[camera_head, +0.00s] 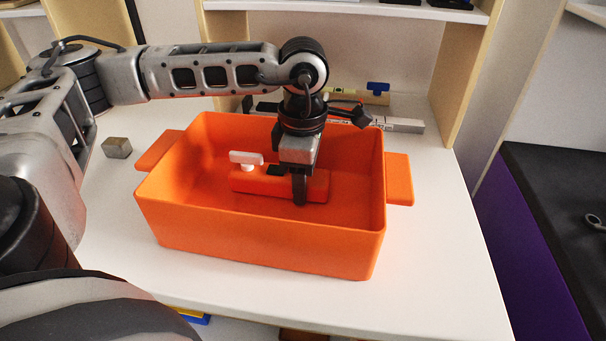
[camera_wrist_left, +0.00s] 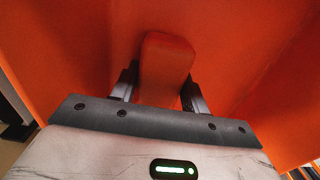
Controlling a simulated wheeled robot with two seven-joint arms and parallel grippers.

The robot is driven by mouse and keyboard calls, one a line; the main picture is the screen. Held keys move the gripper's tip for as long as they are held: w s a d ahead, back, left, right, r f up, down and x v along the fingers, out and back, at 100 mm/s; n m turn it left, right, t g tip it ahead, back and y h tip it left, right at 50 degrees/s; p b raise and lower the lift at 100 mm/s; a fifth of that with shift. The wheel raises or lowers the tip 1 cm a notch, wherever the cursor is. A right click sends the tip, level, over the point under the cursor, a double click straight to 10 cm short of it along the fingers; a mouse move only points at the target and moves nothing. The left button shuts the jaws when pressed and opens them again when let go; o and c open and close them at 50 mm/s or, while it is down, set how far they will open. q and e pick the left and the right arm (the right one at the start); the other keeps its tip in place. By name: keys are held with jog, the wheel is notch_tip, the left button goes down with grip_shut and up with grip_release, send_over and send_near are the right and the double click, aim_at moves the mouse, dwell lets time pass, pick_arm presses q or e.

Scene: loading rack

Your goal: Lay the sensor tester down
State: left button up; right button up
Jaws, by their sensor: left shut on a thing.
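The sensor tester (camera_head: 251,181) is an orange-red bar with a white T-shaped piece on its top near the left end and a small black part. It is inside the orange crate (camera_head: 260,245), lying lengthwise; whether it touches the crate floor I cannot tell. My left gripper (camera_head: 300,190) reaches down into the crate and is shut on the tester's right part. In the left wrist view, the tester's rounded end (camera_wrist_left: 165,65) shows between the two fingers of the gripper (camera_wrist_left: 160,88). My right gripper is not in view.
The crate stands on a white shelf top (camera_head: 430,270) with handles at its left and right. A small grey-brown block (camera_head: 117,147) lies left of it. A level (camera_head: 396,125) and other tools lie behind it. Wooden uprights (camera_head: 463,80) border the back.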

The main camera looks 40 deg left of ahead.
pick_arm(q)
jog(key=shift+f, duration=0.25)
jog(key=o, duration=1.1)
jog(key=shift+r, duration=0.1)
notch_tip(320, 180, up, 12)
jog(key=shift+r, duration=0.2)
